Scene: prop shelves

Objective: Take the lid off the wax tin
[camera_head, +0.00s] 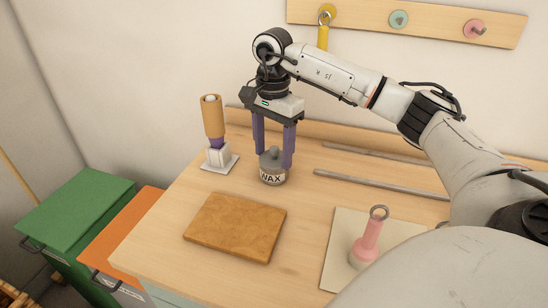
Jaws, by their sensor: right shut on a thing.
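The wax tin (272,177) is a small grey round tin with a pale label reading "WAX". It stands upright on the wooden bench. Its grey lid (270,158) has a knob on top and appears seated on the tin. My right gripper (273,156) points straight down over the tin, with one purple finger on each side of the lid. It is shut on the lid. My left gripper is out of view.
A brown board (235,228) lies in front of the tin. A tan-handled tool (212,118) stands in a white holder at left. Two grey rods (375,184) lie at right. A pink ringed tool (369,238) stands on a pale sheet (343,226).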

